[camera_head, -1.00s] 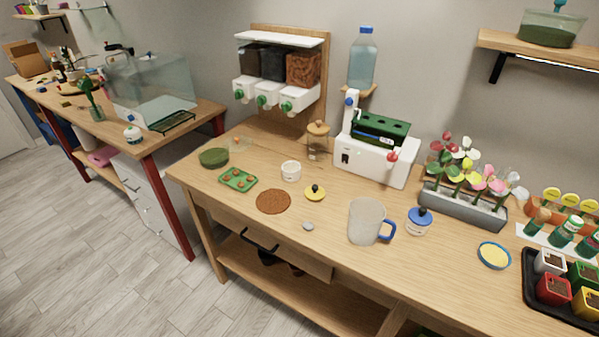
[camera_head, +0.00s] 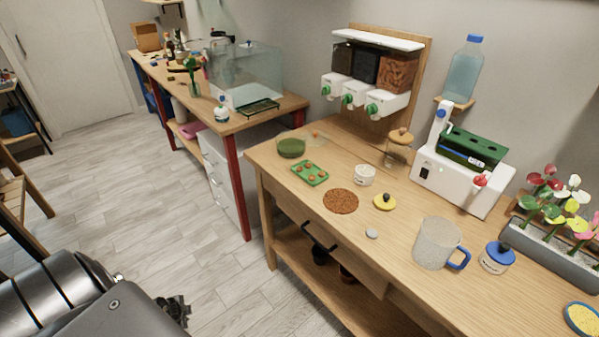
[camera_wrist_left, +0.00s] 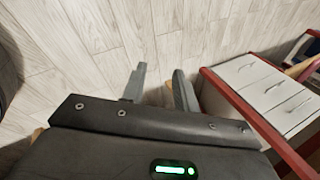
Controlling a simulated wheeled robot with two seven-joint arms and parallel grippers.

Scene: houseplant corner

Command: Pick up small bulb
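Several small brown, rounded pieces (camera_head: 311,178), which look like small bulbs, sit in a green tray (camera_head: 294,168) near the left end of the wooden bench in the head view. They are too small to tell apart by size. My left gripper (camera_head: 177,310) is low at the bottom left of the head view, over the floor and well away from the bench. In the left wrist view its two fingers (camera_wrist_left: 160,88) are apart with only floor between them, so it is open and empty. My right gripper is not in view.
Near the tray are a green bowl (camera_head: 291,148), a white cup (camera_head: 364,175), a brown round mat (camera_head: 341,201) and a yellow lid (camera_head: 384,202).

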